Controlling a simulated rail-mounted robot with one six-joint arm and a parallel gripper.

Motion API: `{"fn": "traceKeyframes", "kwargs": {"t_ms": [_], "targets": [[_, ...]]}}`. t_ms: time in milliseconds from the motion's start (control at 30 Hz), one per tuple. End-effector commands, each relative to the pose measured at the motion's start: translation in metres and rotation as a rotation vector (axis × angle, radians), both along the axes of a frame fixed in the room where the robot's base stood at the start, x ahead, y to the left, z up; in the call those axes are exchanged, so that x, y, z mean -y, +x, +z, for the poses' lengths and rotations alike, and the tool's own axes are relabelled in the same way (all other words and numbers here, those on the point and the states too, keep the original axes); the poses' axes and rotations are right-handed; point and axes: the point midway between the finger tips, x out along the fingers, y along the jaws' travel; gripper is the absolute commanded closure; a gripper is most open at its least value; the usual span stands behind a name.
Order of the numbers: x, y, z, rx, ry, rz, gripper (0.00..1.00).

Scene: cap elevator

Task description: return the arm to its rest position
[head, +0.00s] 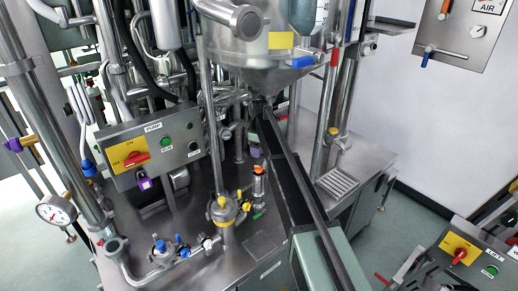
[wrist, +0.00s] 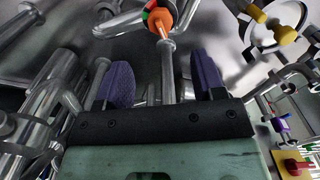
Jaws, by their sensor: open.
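My gripper (wrist: 163,80) shows in the wrist view as two purple finger pads on a dark bar, spread wide apart. It is open, and I see nothing clamped in it. A steel pipe (wrist: 168,72) with an orange fitting (wrist: 160,18) at its upper end lies in line with the gap between the pads. I cannot tell how far beyond the pads it is. I cannot clearly make out my gripper in the head view.
The head view shows a steel hopper (head: 245,45), a PUMP control box (head: 152,147), a pressure gauge (head: 56,210) and a yellow-banded valve (head: 222,209) on a steel bench. A long dark inclined rail (head: 300,185) crosses the middle. Pale floor (head: 405,225) shows at right.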

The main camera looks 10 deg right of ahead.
Motion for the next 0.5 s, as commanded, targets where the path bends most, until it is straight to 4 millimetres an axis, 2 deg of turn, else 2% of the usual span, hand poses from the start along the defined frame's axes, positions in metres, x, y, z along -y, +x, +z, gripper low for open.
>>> {"fn": "traceKeyframes", "kwargs": {"t_ms": [33,367,467,500], "targets": [[0.0,0.0,0.012,0.0,0.0,0.0,0.37],[0.0,0.0,0.009,0.0,0.0,-0.004,0.37],[0.0,-0.002,0.009,0.0,0.0,-0.11,0.37],[0.0,-0.015,0.009,0.0,0.0,-0.204,0.37]]}}
